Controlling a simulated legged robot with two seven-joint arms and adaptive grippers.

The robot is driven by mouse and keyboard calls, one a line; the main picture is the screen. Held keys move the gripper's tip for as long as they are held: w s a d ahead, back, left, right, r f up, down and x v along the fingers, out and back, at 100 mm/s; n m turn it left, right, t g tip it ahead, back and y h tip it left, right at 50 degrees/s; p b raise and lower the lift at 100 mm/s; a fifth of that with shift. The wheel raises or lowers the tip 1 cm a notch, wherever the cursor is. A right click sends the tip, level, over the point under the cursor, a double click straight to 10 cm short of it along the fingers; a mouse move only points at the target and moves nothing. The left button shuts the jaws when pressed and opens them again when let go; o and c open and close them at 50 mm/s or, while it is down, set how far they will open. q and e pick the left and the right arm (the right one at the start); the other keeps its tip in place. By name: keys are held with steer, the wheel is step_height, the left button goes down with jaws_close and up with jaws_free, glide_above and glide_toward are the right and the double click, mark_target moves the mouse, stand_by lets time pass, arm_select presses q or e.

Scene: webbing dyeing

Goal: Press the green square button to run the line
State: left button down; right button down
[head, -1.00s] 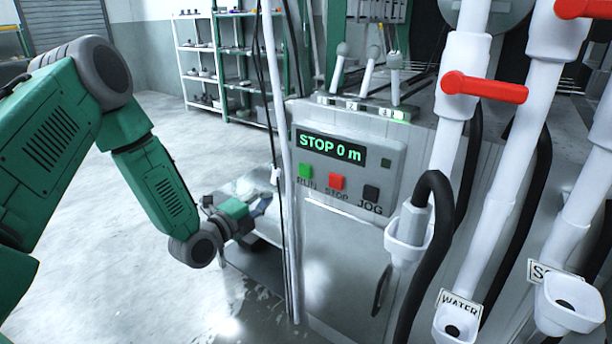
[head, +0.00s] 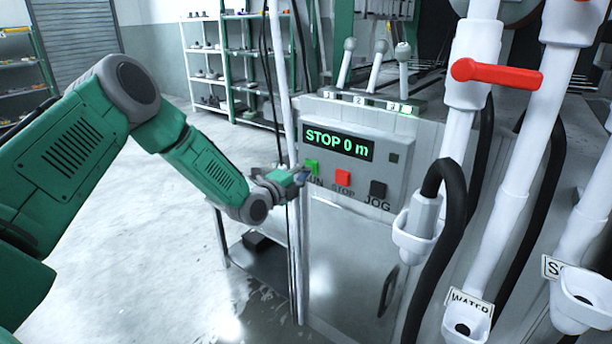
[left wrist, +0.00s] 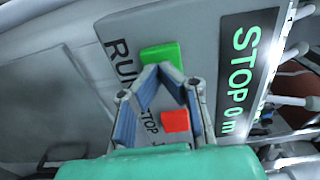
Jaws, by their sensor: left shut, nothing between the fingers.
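The green square RUN button (head: 311,166) sits on the left of the grey control panel (head: 398,154). It also shows in the left wrist view (left wrist: 160,54), partly covered by my fingertips. The display (head: 338,144) reads "STOP 0 m". A red STOP button (head: 343,177) and a black JOG button (head: 378,189) are to its right. My left gripper (head: 303,177) is shut and empty, its tips at the lower edge of the green button. Its fingertips (left wrist: 165,70) also show in the left wrist view. I cannot tell whether they touch it. My right gripper is not in view.
A thin white upright pole (head: 285,120) stands close beside my left wrist. Three levers (head: 378,68) rise above the panel. White pipes with a red valve handle (head: 497,73) and black hoses (head: 440,270) stand on the right. The floor on the left is clear.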

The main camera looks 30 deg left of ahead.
arm_select(q)
steer(key=shift+w+a, duration=0.2)
